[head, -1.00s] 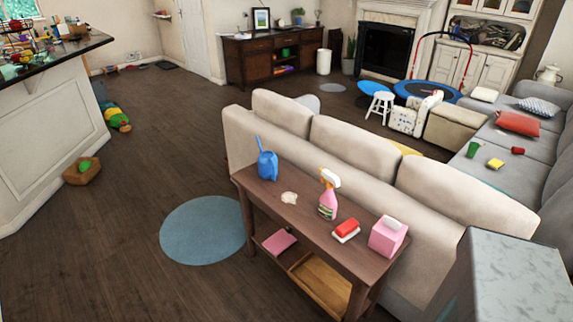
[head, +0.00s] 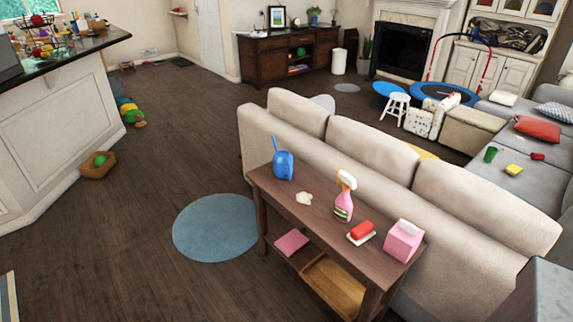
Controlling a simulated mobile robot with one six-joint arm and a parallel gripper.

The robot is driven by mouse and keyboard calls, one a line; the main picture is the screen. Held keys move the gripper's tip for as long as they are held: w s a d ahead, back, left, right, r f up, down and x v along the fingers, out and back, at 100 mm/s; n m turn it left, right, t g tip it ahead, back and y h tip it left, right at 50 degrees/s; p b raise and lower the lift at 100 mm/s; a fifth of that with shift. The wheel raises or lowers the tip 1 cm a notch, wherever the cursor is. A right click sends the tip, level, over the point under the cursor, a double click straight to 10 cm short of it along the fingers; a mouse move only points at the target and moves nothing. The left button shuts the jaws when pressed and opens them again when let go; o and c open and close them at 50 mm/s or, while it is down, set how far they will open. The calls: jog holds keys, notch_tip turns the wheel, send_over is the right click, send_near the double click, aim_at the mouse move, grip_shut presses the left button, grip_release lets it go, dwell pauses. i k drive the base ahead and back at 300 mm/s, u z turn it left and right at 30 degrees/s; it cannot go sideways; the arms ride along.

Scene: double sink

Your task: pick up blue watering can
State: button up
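A blue watering can (head: 283,164) stands upright at the far left end of a dark wooden console table (head: 322,222) behind the beige sofa. Its long thin spout points up and to the left. Nothing touches it on the tabletop. My gripper is not in the head view.
A crumpled pale item (head: 304,198), a pink spray bottle (head: 344,197), a red and white sponge (head: 361,232) and a pink tissue box (head: 403,241) share the tabletop. The sofa (head: 352,150) backs the table. Open floor with a round blue rug (head: 215,228) lies left.

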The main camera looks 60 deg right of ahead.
aim_at(282, 160)
jog(key=u, duration=0.05)
jog(key=i, duration=1)
jog(key=z, duration=0.05)
